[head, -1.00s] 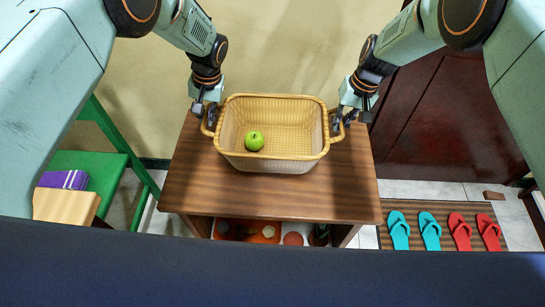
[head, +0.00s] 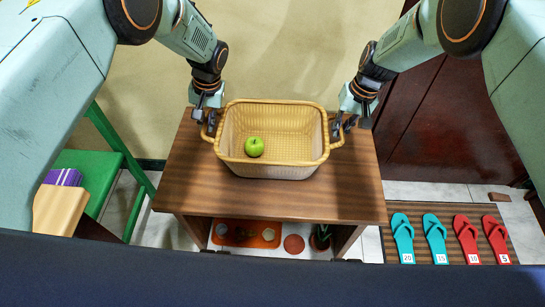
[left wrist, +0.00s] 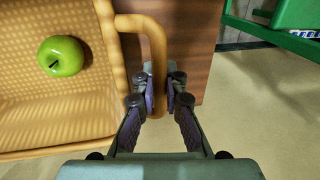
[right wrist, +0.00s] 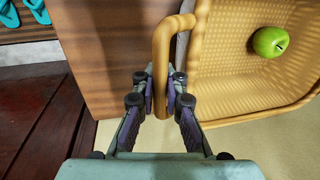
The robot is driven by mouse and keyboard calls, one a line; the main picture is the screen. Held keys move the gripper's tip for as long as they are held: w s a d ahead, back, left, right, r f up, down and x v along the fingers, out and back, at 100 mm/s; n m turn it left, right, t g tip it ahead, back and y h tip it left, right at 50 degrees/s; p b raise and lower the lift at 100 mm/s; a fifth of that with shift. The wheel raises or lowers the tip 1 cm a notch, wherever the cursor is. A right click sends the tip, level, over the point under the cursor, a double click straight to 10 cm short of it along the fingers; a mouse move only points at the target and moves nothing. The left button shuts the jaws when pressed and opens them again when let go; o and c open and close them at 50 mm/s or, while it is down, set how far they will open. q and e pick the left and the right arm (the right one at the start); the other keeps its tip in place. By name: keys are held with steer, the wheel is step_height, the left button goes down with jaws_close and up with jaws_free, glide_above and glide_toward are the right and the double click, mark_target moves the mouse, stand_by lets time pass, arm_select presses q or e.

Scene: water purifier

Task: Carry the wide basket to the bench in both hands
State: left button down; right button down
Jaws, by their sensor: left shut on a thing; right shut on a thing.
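The wide yellow wicker basket (head: 272,172) is over the wooden table (head: 270,202), upright, with a green apple (head: 254,146) inside. I cannot tell whether its base touches the tabletop. My left gripper (head: 210,124) is shut on the basket's left handle, which shows between the fingers in the left wrist view (left wrist: 157,50). My right gripper (head: 342,128) is shut on the right handle, which shows in the right wrist view (right wrist: 160,50). Which thing is the bench is not clear; a green seat (head: 92,170) stands at the left.
Under the table is a shelf with an orange mat (head: 245,233) and a plant (head: 320,237). Turquoise and red slippers (head: 435,240) lie on a striped mat at the right. A wooden block with purple items (head: 60,195) is on the green seat. A dark red door (head: 455,125) is behind.

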arm_select(q)
steer(key=shift+a+f+b, duration=0.1)
steer(key=shift+f+b, duration=0.2)
steer(key=shift+f, duration=0.1)
arm_select(e)
steer(key=shift+f, duration=0.4)
arm_select(q)
steer(key=c, duration=1.7)
jaws_free()
steer(key=shift+s+r, duration=0.1)
steer(key=shift+c, duration=0.2)
arm_select(e)
steer(key=c, duration=1.8)
jaws_free()
steer(key=shift+r, duration=0.1)
arm_select(q)
steer(key=o, duration=0.3)
arm_select(e)
steer(key=o, duration=0.4)
arm_select(q)
steer(key=shift+r, duration=0.15)
arm_select(e)
steer(key=shift+r, duration=0.1)
